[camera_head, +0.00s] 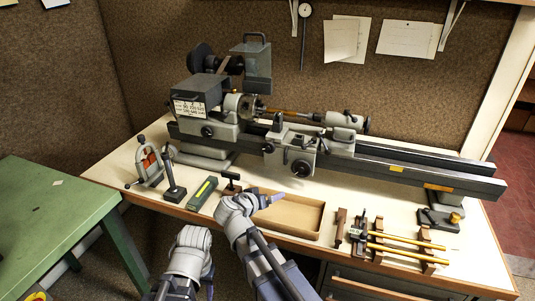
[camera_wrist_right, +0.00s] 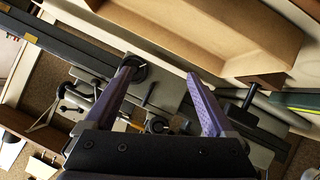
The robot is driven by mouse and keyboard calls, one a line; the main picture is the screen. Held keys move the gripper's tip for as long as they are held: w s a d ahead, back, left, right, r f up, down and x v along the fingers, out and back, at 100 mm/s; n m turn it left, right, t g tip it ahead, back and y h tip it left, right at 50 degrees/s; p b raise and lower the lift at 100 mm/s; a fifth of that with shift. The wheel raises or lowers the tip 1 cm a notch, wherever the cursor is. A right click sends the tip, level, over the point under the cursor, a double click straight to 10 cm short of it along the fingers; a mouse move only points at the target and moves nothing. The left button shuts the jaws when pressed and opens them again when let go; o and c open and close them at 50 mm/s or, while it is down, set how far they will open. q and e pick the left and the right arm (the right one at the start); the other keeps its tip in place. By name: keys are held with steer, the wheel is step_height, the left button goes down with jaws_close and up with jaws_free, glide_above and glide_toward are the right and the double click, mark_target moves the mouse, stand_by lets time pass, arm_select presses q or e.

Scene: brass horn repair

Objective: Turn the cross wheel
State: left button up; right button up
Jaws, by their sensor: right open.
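The cross wheel, a dark round handwheel (camera_head: 302,168), sits on the front of the lathe's carriage in the head view. A dark round knob, probably this wheel, shows in the right wrist view (camera_wrist_right: 140,71), partly behind the tip of the left-hand finger. My right gripper (camera_head: 272,198) is over the back left of the cardboard tray, left of and below the wheel in the picture. Its two purple fingers are apart with nothing between them in the wrist view (camera_wrist_right: 161,76). They appear clear of the wheel, though the gap is hard to judge. My left arm shows at the bottom, but its gripper is not visible.
The grey lathe (camera_head: 390,160) runs along the back of the bench. An open cardboard tray (camera_head: 312,235) lies in front of it. A dark T-handled tool (camera_head: 231,180) and a green box (camera_head: 202,194) lie left of the tray. Brass rods (camera_head: 405,240) rest on wooden supports at right.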

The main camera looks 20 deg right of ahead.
mark_target(268, 148)
steer(key=w+r+m+t+h+b, duration=0.1)
steer(key=w+r+t+b, duration=0.1)
steer(key=w+r+t, duration=0.6)
steer(key=shift+g, duration=0.7)
steer(key=shift+x, duration=4.35)
steer(key=shift+a+r, duration=0.15)
steer(key=shift+r, duration=0.05)
steer(key=c, duration=1.4)
